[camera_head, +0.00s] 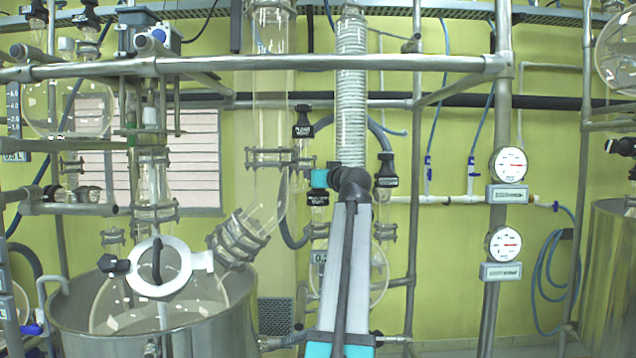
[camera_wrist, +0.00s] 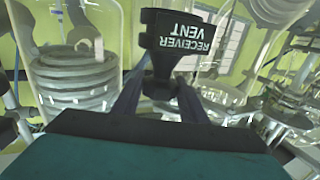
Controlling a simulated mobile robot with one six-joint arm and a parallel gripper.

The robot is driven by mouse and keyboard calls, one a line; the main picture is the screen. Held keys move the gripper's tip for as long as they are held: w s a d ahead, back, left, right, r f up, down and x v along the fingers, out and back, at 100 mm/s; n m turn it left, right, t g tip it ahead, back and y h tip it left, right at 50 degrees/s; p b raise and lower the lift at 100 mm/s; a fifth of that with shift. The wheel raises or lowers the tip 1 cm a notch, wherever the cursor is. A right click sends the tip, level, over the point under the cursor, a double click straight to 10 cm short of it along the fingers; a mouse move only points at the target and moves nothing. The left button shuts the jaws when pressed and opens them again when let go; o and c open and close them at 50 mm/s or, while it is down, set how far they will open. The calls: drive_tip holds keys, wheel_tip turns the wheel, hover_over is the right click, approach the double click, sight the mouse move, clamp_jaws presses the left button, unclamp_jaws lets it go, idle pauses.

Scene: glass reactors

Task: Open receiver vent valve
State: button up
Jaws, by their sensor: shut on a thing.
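The receiver vent valve shows in the wrist view as a black handle (camera_wrist: 180,32) with white "RECEIVER VENT" lettering, upside down in the picture. Its narrower black neck lies between the dark fingers of my gripper (camera_wrist: 160,88), which is shut on it. The valve body below the neck is partly hidden by my gripper's teal body. In the head view a small black tag (camera_head: 318,198) sits just below the teal part of my gripper (camera_head: 320,178); its lettering is too small to read surely. The fingertips cannot be made out there.
Behind my arm is a round glass receiver flask (camera_head: 378,275). Another black-tagged valve (camera_head: 302,124) stands above left, and one (camera_head: 386,172) to the right. A ribbed glass column (camera_head: 351,90) rises above. A steel vessel (camera_head: 215,325) stands at lower left; gauges (camera_head: 509,165) are at right.

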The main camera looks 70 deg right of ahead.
drive_tip(key=shift+s+f+n+t+y+b, duration=0.15)
drive_tip(key=shift+n+t+y+b, duration=0.95)
drive_tip(key=shift+b, duration=0.95)
drive_tip(key=o, duration=0.9)
drive_tip(key=shift+c, duration=0.2)
drive_tip(key=shift+r, duration=0.2)
drive_tip(key=shift+a+m+g+h+p, duration=0.1)
drive_tip(key=shift+m+g+h+p, duration=0.2)
drive_tip(key=shift+g+p, duration=0.15)
drive_tip(key=m+g+h+p, duration=0.1)
drive_tip(key=p, duration=0.1)
drive_tip(key=shift+r+m+g+h+p, duration=0.1)
drive_tip(key=shift+m+g+h+p, duration=0.25)
drive_tip(key=shift+m+h+p, duration=0.05)
drive_tip(key=shift+p, duration=0.3)
drive_tip(key=m+g+h+p, duration=0.2)
drive_tip(key=p, duration=0.2)
drive_tip(key=shift+g, duration=0.3)
drive_tip(key=m+g+p, duration=0.1)
drive_tip(key=p, duration=0.1)
drive_tip(key=g+h+p, duration=0.1)
drive_tip(key=p, duration=0.2)
drive_tip(key=shift+a+r+m, duration=0.15)
drive_tip(key=shift+r+m, duration=0.1)
drive_tip(key=shift+m, duration=0.15)
